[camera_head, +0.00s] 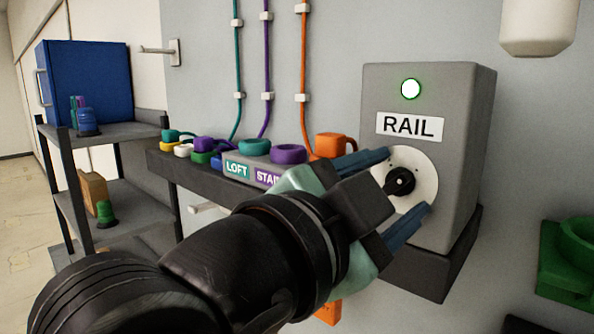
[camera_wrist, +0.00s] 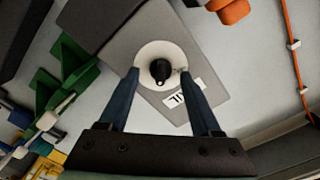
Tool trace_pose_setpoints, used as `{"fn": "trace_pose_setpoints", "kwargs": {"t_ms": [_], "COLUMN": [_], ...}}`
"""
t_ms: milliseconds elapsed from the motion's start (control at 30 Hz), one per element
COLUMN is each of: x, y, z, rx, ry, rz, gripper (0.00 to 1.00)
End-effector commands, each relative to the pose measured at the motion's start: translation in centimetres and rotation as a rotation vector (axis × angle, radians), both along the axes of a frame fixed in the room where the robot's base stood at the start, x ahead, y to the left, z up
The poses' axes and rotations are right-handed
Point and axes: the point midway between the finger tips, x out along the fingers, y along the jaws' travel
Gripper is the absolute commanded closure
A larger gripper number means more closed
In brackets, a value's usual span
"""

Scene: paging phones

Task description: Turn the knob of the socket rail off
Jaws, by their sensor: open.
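The RAIL box (camera_head: 455,130) is a grey box on the wall with a lit green lamp (camera_head: 411,89) above its RAIL label (camera_head: 410,126). Its black knob (camera_head: 399,182) sits on a white round dial (camera_head: 424,171). My gripper (camera_head: 408,182) is open, its two blue fingers reaching toward the dial on either side of the knob. In the wrist view the knob (camera_wrist: 160,70) shows between the fingertips of my gripper (camera_wrist: 161,74), with gaps on both sides. I cannot tell how far the tips are from the dial face.
A dark shelf (camera_head: 160,160) left of the box holds coloured cups and LOFT and STAIR labels, with an orange mug (camera_head: 333,146) close by. A rack (camera_head: 62,180) with a blue cabinet (camera_head: 85,80) stands farther left. A green holder (camera_head: 560,262) is at right.

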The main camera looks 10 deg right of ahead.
Motion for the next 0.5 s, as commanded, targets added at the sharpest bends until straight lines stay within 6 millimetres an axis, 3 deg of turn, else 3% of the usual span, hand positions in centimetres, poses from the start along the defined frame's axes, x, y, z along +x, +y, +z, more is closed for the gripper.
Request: {"fn": "trace_pose_setpoints", "kwargs": {"t_ms": [200, 500], "x": [0.02, -0.01], "y": [-0.01, 0.0], "z": [-0.02, -0.01], "rx": [0.0, 0.0], "ry": [0.0, 0.0], "rz": [0.0, 0.0], "gripper": [0.35, 0.89]}}
